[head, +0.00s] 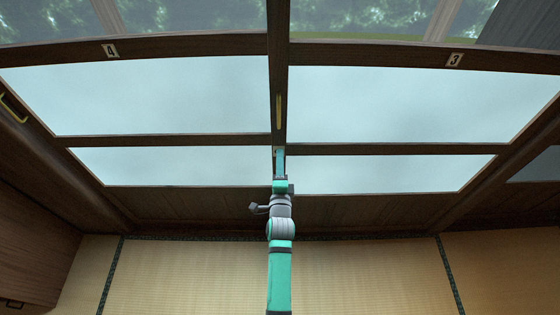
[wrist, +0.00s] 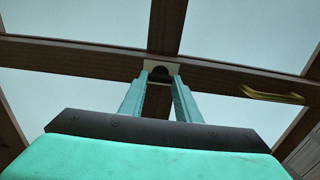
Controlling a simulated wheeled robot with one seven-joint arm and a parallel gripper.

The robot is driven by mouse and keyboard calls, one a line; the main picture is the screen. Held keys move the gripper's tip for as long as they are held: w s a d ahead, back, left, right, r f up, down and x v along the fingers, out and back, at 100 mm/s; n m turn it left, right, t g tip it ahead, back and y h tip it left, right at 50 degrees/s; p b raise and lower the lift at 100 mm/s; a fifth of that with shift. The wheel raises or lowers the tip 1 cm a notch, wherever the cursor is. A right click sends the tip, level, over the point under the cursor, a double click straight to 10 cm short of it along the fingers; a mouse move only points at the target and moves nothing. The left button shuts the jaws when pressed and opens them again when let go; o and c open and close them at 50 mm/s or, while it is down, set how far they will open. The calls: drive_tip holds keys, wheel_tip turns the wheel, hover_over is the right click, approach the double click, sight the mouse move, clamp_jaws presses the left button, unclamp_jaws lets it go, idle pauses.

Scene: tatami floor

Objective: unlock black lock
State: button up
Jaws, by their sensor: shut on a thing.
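The black lock (wrist: 163,69) shows as a small dark rounded piece on a pale plate, where the dark wooden door bars cross. My gripper (wrist: 159,80) reaches up to it, with one teal finger on each side and the tips closed against it. The fingers partly cover the lock. In the head view my gripper (head: 279,160) is at the centre post between the two sliding doors. The lock itself is hidden or too small to make out there.
A brass handle (head: 278,110) is on the centre post just above my gripper; it also shows in the wrist view (wrist: 270,95). Pale glass panes (head: 170,95) fill the doors on both sides. Tatami floor (head: 370,270) lies open in front. A wooden cabinet (head: 35,240) stands at left.

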drive_tip(key=shift+w, duration=0.15)
drive_tip(key=shift+d, duration=0.1)
drive_tip(key=shift+d, duration=0.15)
drive_tip(key=o, duration=1)
drive_tip(key=shift+o, duration=0.2)
drive_tip(key=shift+a, duration=0.25)
drive_tip(key=s, duration=1.1)
